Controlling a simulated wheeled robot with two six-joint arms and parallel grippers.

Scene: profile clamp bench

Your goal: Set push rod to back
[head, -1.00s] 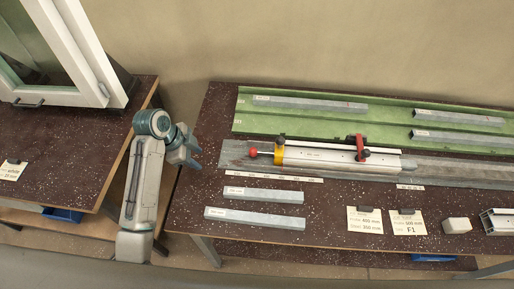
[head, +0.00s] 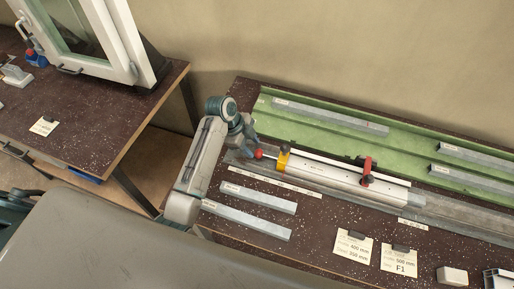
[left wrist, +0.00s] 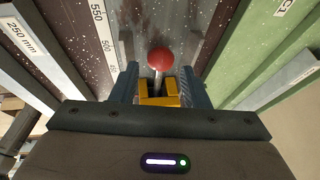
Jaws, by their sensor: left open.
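The push rod ends in a red ball knob (head: 259,154) at the left end of the clamp, beside the yellow block (head: 283,160). In the left wrist view the red knob (left wrist: 160,59) sits on a thin metal rod, with the yellow block (left wrist: 158,100) below it. My left gripper (head: 250,142) is at the knob's end of the clamp. In the left wrist view its two fingers (left wrist: 158,84) are open, one on each side of the rod and knob, with visible gaps. Contact cannot be seen. My right gripper is not in view.
The clamp's white profile (head: 325,176) carries a red-and-black clamp piece (head: 367,172). A green tray (head: 400,141) with grey bars lies behind it. Two loose grey bars (head: 258,197) and label cards (head: 353,246) lie in front. A window frame (head: 120,40) stands on the left table.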

